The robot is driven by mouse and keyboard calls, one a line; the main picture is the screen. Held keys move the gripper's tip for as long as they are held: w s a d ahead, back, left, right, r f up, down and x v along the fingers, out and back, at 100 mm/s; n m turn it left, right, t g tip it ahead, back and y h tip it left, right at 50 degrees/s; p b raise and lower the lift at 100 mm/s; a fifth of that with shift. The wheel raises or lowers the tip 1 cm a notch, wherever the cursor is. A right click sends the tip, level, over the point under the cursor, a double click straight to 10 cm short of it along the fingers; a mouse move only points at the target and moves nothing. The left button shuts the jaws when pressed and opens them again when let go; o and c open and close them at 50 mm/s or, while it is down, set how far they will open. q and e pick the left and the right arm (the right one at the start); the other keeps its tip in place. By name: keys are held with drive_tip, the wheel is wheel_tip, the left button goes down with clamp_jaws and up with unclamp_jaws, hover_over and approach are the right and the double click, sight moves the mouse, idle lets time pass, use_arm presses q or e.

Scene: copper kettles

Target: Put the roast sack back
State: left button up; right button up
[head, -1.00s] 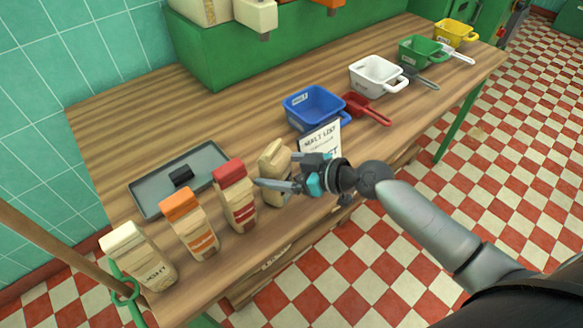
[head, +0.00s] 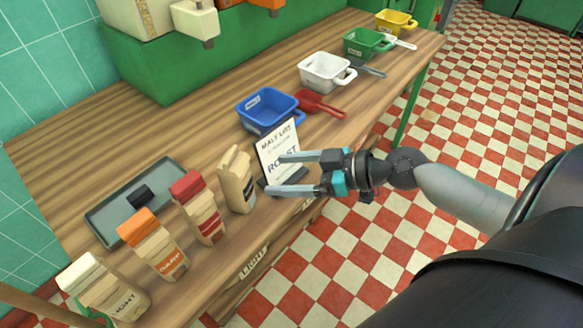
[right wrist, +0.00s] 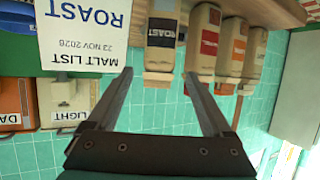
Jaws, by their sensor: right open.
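The roast sack (head: 237,182) is a tan paper bag with a folded tan top and a dark label. In the right wrist view the sack appears beyond and between the open fingertips (right wrist: 159,75). My left gripper is out of view.
Red-topped (head: 200,210), orange-topped (head: 155,246) and cream-topped (head: 105,287) sacks stand left of it. A malt list sign (head: 277,150) stands close behind my right fingers. A grey tray (head: 105,222) lies behind the sacks. A blue tub (head: 262,108) and red scoop (head: 320,104) stand farther back.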

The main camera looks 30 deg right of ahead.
drive_tip(key=shift+s+d, duration=0.1)
drive_tip(key=d+f+m+h, duration=0.2)
drive_tip(key=d+f, duration=0.2)
drive_tip(key=f, duration=0.3)
drive_tip(key=d+f+m+h, duration=0.2)
drive_tip(key=d+f+h, duration=0.15)
drive_tip(key=f, duration=0.35)
drive_tip(key=s+d+f+m+g+h, duration=0.1)
drive_tip(key=s+d+f+g, duration=0.1)
drive_tip(key=s+f, duration=0.35)
drive_tip(key=s+d+f+m+g+h, duration=0.1)
drive_tip(key=s+d+f+m, duration=0.1)
drive_tip(key=f, duration=0.7)
drive_tip(key=s+a+f+g, duration=0.2)
drive_tip(key=s+a+f, duration=0.2)
drive_tip(key=s, duration=0.4)
drive_tip(key=s+a+f+g+h, duration=0.1)
drive_tip(key=s+a+f+g, duration=0.1)
drive_tip(key=s+a+f, duration=0.2)
drive_tip(key=s+a+f+n+g, duration=0.1)
drive_tip(key=s+a+f+g, duration=0.1)
drive_tip(key=s+a+f, duration=0.3)
drive_tip(key=s+f, duration=0.4)
drive_tip(key=s, duration=0.3)
drive_tip(key=shift+s+f, duration=0.2)
drive_tip(key=shift+s, duration=0.05)
drive_tip(key=shift+h, duration=0.25)
